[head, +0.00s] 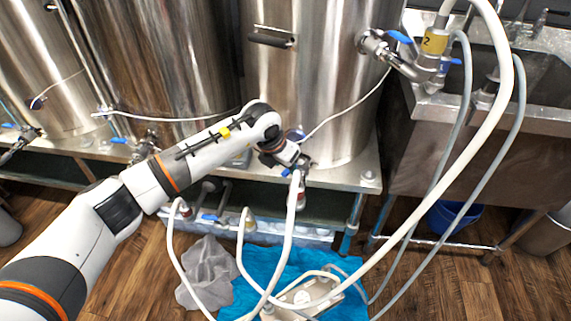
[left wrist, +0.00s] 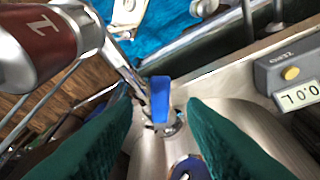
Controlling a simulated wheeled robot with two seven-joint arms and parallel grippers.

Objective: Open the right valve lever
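The rightmost steel vat (head: 310,90) has a low outlet valve with a blue lever (head: 286,172), mostly hidden behind my left gripper (head: 287,160) in the head view. In the left wrist view the blue lever (left wrist: 160,98) stands between the two dark green fingertips of my left gripper (left wrist: 160,108). The fingers are apart, with a gap on each side of the lever, so the gripper looks open. A maroon coupling (left wrist: 30,45) marked 1 is on the pipework beside the valve. My right gripper is not in view.
A grey meter (left wrist: 290,80) with a display sits close to the valve. White hoses (head: 293,220) hang below it to the blue cloth (head: 262,280). Another blue-levered valve (head: 398,37) is higher on the vat's right, by the sink (head: 540,80). Further valves stand at left.

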